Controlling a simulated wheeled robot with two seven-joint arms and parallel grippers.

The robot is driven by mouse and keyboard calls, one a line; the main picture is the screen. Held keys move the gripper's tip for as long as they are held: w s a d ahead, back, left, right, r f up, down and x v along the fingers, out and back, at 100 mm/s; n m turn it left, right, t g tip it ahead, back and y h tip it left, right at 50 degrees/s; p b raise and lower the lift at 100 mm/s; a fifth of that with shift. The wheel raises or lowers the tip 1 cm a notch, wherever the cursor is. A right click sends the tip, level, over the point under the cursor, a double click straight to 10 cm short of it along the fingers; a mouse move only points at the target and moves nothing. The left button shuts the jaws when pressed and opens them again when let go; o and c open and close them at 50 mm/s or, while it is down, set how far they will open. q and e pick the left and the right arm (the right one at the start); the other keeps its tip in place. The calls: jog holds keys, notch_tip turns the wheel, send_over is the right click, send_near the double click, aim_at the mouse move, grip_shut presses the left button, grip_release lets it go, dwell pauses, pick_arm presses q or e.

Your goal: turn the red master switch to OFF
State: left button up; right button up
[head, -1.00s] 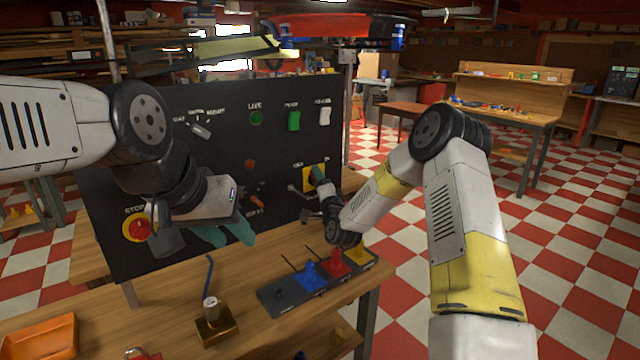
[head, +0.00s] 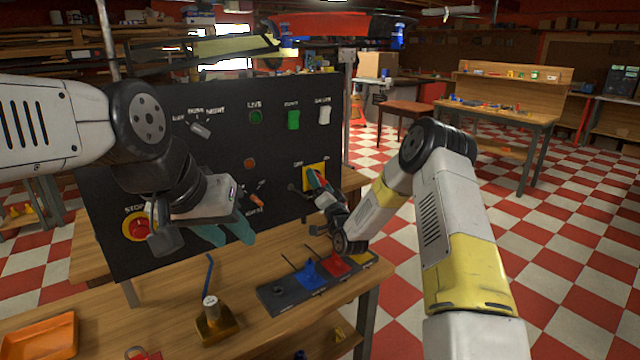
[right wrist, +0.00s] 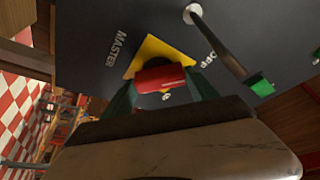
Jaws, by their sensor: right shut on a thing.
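The red master switch handle (right wrist: 160,78) sits on a yellow diamond plate (right wrist: 150,50) on the black panel, with MASTER and OFF lettering beside it. The yellow plate also shows in the head view (head: 309,185). My right gripper (right wrist: 163,92) is shut on the red handle, its green fingers on either side. In the head view my right gripper (head: 319,182) is at the plate and partly hides the handle. I cannot tell which mark the handle points to. My left gripper (head: 225,235) is open and empty in front of the panel's lower left.
The panel also bears a red stop button (head: 138,228) and a green switch (head: 293,119). Below, the bench holds a dark tray (head: 278,297) with coloured pieces, a brass block (head: 215,326) and an orange bin (head: 40,335).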

jog(key=shift+f, duration=0.1)
jog(key=o, duration=1.4)
jog(key=shift+c, duration=0.2)
jog(key=v, duration=0.7)
jog(key=shift+s, duration=0.4)
jog(key=shift+d, duration=0.1)
